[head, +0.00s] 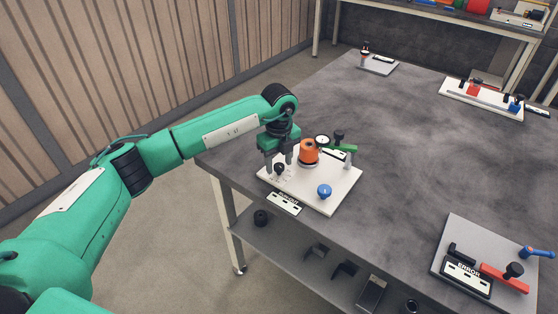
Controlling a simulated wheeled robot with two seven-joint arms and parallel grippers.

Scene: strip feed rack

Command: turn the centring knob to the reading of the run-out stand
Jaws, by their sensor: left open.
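A white plate (300,194) lies at the near left corner of the grey table. On it stand an orange cylinder (309,151), a round dial gauge (322,141) behind it, a small black knob (279,168) with marks around it, and a blue knob (324,191). The black knob looks like the centring knob. My left gripper (279,163) points down with open fingers on either side of it; I cannot tell whether they touch it. The gauge reading is too small to make out. My right gripper is not in view.
A green-handled clamp (343,148) stands at the plate's back right. A label (285,203) is on the near edge. A grey plate with a red lever (505,278) and an ERROR panel (466,277) is at the right. The table's middle is clear.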

